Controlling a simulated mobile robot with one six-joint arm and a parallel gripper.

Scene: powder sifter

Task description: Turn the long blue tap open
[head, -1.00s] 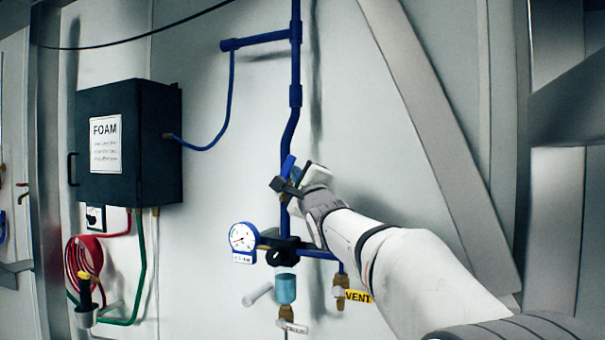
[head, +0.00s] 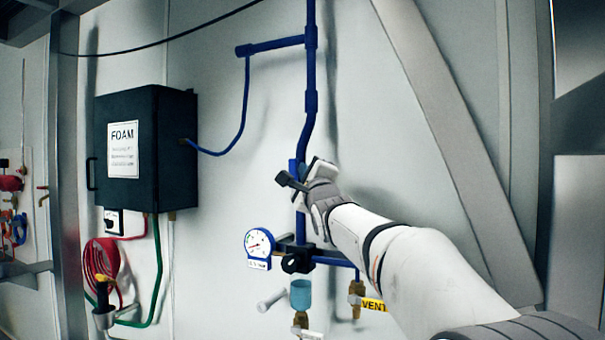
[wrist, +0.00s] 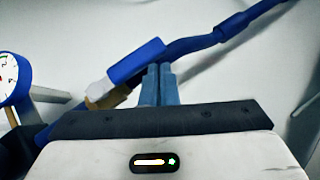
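The long blue tap shows in the wrist view as a blue lever (wrist: 137,62) with a pale end, next to a brass fitting (wrist: 107,97) on the blue pipe. In the head view a small part of the lever (head: 292,168) shows just left of the pipe, above the gauge. My gripper (wrist: 159,68) has its two blue-grey fingers close together, shut, at the lever's right end. Whether the fingers touch the lever I cannot tell. In the head view my gripper (head: 297,183) is in front of the pipe and hides part of the valve.
The blue pipe (head: 311,75) runs up the pale wall. Below are a round gauge (head: 259,242), a light-blue cup (head: 301,294) and a brass valve by a yellow VENT label (head: 373,305). A dark FOAM box (head: 146,150) and red hose (head: 103,262) are at left.

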